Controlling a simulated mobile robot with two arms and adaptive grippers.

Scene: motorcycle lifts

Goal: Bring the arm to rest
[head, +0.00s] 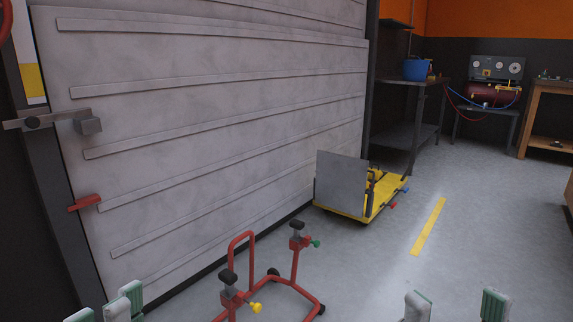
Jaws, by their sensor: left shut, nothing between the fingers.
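My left gripper (106,311) shows at the bottom left edge, with only its pale green and grey finger parts in view. It is shut and holds nothing. Parts of my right gripper (457,309) show at the bottom right edge, set apart from each other. Neither arm's links are in view.
A red wheeled stand (244,248) is on the floor ahead, between the grippers. A yellow lift (390,197) with a grey plate stands by the large ribbed grey panel (210,110). Floor at right is clear around a yellow stripe (428,226). Benches stand at the back.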

